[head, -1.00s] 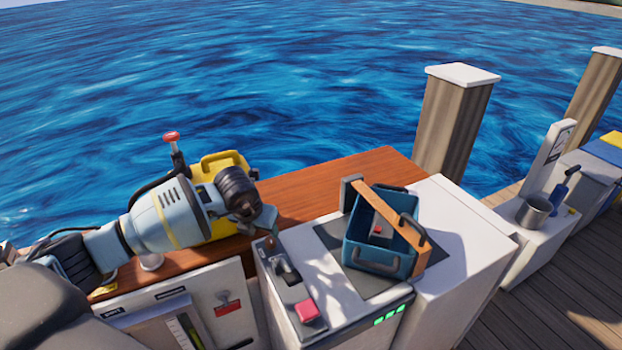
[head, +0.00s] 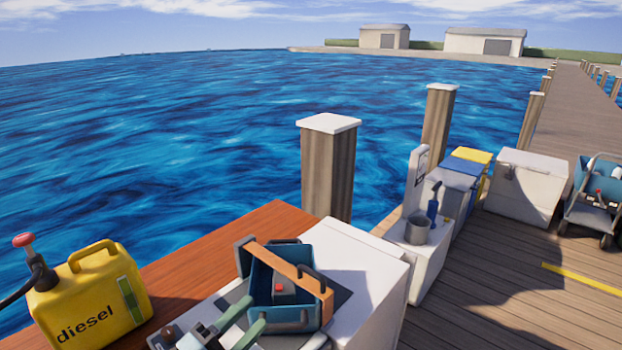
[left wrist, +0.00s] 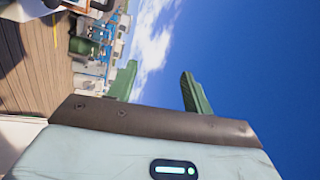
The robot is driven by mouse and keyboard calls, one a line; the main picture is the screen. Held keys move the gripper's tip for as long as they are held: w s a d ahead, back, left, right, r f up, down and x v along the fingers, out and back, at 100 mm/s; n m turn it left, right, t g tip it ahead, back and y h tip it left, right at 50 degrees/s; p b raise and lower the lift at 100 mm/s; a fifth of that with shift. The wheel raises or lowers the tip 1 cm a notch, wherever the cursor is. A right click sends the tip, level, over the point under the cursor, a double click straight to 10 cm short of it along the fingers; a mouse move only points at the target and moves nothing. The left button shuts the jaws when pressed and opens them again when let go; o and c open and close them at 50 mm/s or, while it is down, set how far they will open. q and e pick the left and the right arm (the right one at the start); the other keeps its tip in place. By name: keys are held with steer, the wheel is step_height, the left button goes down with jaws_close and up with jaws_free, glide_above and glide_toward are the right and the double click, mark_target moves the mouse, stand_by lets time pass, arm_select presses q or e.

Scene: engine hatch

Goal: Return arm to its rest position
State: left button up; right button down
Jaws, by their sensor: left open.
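My left gripper (head: 256,312) is at the bottom edge of the head view, in front of the blue toolbox. Its two green fingers stand apart with nothing between them; whether they touch the toolbox I cannot tell. The left wrist view also shows the gripper (left wrist: 158,88) open and empty, with sky behind the fingers. Most of my left arm is out of the head view. My right gripper is not in view.
The blue toolbox (head: 260,282) with a wooden handle sits on the white counter (head: 368,285). A yellow diesel can (head: 88,297) stands on the brown wooden top (head: 205,252). White post, metal cup (head: 417,230) and coolers stand to the right. The dock (head: 490,290) is partly open.

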arm_select(q)
steer(key=s+a+f+n+g+y, duration=0.4)
steer(key=s+a+f+n+y, duration=0.7)
steer(key=a+f+n+y, duration=0.6)
steer(key=s+d+f+n+g+h, duration=0.2)
steer(key=s+g, duration=0.3)
steer(key=s, duration=0.6)
steer(key=s+d+f+n+g+h, duration=0.3)
steer(key=s+g, duration=0.2)
steer(key=s, duration=0.5)
steer(key=w+d+f+t+h, duration=0.1)
steer(key=w+d+f+t, duration=0.1)
steer(key=w+f+t, duration=0.4)
steer(key=shift+w+d+f+t, duration=0.25)
steer(key=shift+f+t, duration=0.35)
steer(key=shift+f, duration=1.15)
steer(key=shift+s, duration=0.1)
